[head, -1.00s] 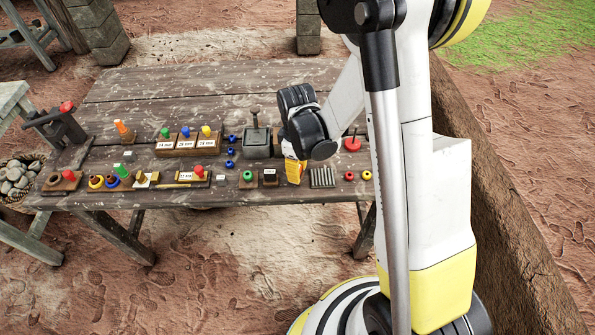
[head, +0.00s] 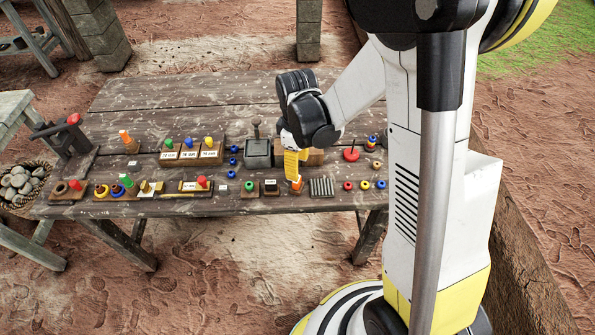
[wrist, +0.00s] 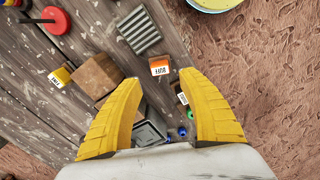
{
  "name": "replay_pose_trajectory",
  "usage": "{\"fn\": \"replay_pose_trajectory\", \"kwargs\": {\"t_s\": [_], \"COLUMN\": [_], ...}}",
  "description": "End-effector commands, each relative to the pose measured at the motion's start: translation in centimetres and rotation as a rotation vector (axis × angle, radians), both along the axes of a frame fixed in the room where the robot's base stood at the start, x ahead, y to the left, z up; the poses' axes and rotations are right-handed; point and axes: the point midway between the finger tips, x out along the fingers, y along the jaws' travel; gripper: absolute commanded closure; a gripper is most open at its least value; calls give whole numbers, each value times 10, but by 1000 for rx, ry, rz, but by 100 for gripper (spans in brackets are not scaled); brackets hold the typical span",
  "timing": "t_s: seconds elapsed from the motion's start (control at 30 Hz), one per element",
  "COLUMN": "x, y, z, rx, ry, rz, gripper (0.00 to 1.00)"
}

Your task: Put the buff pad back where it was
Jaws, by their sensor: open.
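A small orange block with a white face lettered BUFF, the buff pad (wrist: 160,66), is on the table just past my fingertips in the wrist view. It also shows as an orange piece below my gripper in the head view (head: 296,184). My gripper (wrist: 160,80) points down with its two yellow fingers apart and nothing held between them. In the head view my gripper (head: 293,168) is right above the pad.
A grey ribbed plate (wrist: 139,30) lies close to the pad. A yellow labelled block (wrist: 60,77) is beyond the wooden block. A dark labelled block (head: 270,186) stands left of the pad. Coloured rings and a red disc (head: 351,154) lie to the right. The table's back (head: 200,98) is clear.

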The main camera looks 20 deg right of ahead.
Motion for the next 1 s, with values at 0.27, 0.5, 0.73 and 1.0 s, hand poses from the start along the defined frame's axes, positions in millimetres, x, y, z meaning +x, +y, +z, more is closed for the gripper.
{"fn": "replay_pose_trajectory", "kwargs": {"t_s": [0.27, 0.5, 0.73, 1.0], "x": [0, -16, -58, -109], "y": [0, 0, 1, 1], "z": [40, 89, 161, 201], "rx": [0, 8, 70, 201], "ry": [-1, -99, -306, -509], "rz": [-1, -136, -424, -719], "gripper": [53, 53, 53, 53]}}
